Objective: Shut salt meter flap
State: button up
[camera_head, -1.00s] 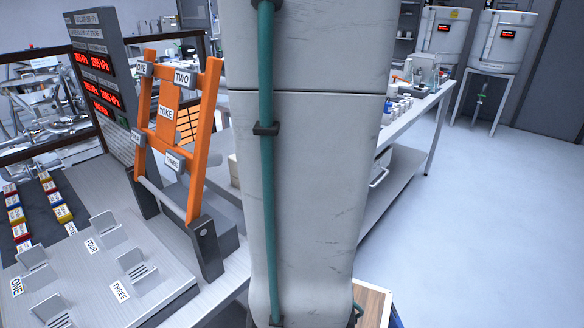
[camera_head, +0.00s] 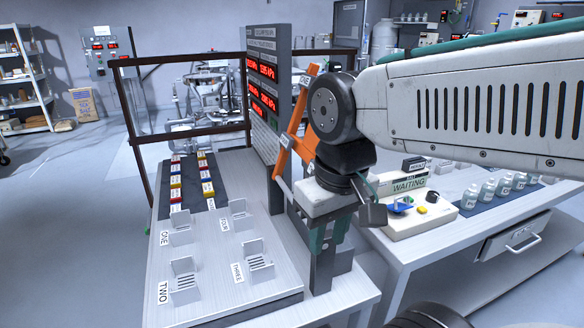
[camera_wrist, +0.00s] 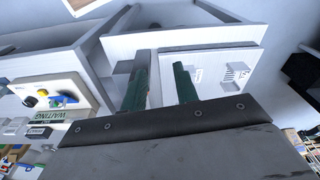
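The salt meter (camera_head: 423,212) is a pale box with a green WAITING display on the bench at the right. It carries a blue part (camera_head: 402,204), a yellow button and a dark knob. It also shows upside down at the left of the wrist view (camera_wrist: 38,90). The blue part may be the flap; its position is too small to tell. My gripper (camera_head: 329,234) points down left of the meter, in front of the orange yoke frame. In the wrist view its two green fingers (camera_wrist: 160,85) are apart, with nothing seen between them.
The orange yoke frame (camera_head: 299,125) and a grey display panel (camera_head: 268,85) stand behind my gripper. A pale tray with numbered holders (camera_head: 215,275) lies at the left. Several small bottles (camera_head: 505,184) stand right of the meter. Floor is free at the far left.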

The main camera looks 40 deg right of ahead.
aim_at(396, 207)
jog(key=z, duration=2.15)
jog(key=k, duration=0.8)
jog(key=u, duration=1.6)
jog(key=i, duration=0.5)
jog(key=z, duration=0.05)
